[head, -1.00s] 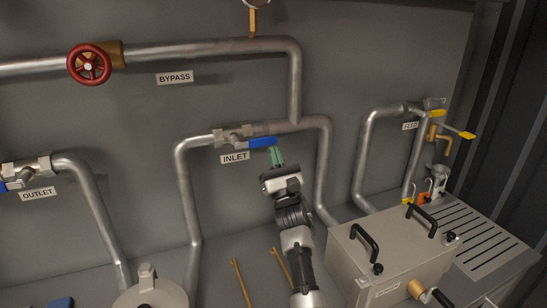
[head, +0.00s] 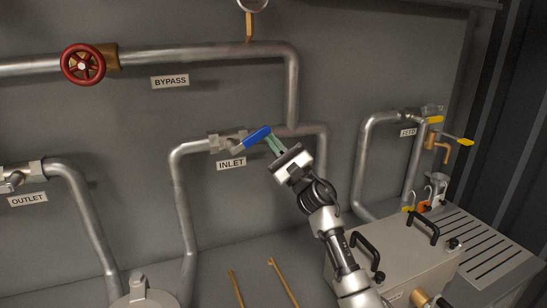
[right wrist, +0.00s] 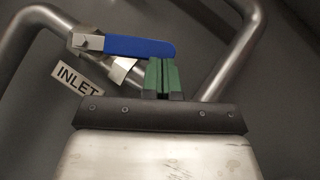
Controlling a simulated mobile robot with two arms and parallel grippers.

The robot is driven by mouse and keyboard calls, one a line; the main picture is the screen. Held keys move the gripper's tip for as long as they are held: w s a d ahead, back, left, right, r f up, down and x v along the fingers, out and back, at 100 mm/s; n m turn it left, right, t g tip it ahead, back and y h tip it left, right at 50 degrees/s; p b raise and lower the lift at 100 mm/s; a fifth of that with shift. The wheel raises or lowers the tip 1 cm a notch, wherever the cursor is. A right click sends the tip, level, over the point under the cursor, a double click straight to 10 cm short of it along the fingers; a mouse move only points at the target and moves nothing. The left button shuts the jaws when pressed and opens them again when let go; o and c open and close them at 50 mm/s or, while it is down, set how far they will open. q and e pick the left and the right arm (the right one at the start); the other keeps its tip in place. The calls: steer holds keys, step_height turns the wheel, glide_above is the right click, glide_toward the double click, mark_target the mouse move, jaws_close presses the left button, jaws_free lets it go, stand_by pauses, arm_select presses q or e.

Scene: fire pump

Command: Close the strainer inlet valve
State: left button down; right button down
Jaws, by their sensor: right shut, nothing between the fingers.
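The strainer inlet valve (head: 226,143) sits on the pipe above the INLET label (head: 231,164). Its blue lever handle (head: 257,138) slants up to the right across the pipe. In the right wrist view the blue handle (right wrist: 140,47) reaches right from its silver pivot. My right gripper (head: 274,143) is shut and empty, its green fingers at the free end of the handle. In the right wrist view the fingertips (right wrist: 162,62) lie at the handle's lower right edge; I cannot tell whether they touch it. My left gripper is not in view.
A red bypass wheel (head: 83,65) is at the upper left. The outlet valve (head: 20,175) is at the far left. A metal box (head: 400,255) with black handles stands at lower right. The feed pipe (head: 366,150) rises behind it. The wall around the inlet lever is clear.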

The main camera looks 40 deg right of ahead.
mark_target(265, 128)
steer(key=r+n+g+y, duration=0.1)
steer(key=n, duration=0.1)
steer(key=r+n+g+y, duration=0.1)
steer(key=n, duration=0.1)
steer(key=r+n+g+y, duration=0.1)
steer(key=n, duration=0.1)
steer(key=shift+w+a, duration=0.1)
steer(key=shift+a, duration=0.3)
steer(key=w+a+r+n+g+p, duration=0.1)
steer(key=a+r+n+g+p, duration=0.2)
steer(key=a+r+n+g, duration=0.1)
steer(key=shift+w+a+r+n+g, duration=0.2)
steer(key=shift+a+n+g, duration=0.25)
steer(key=shift+n+g, duration=1.15)
steer(key=shift+n+t, duration=0.3)
steer(key=shift+s, duration=0.1)
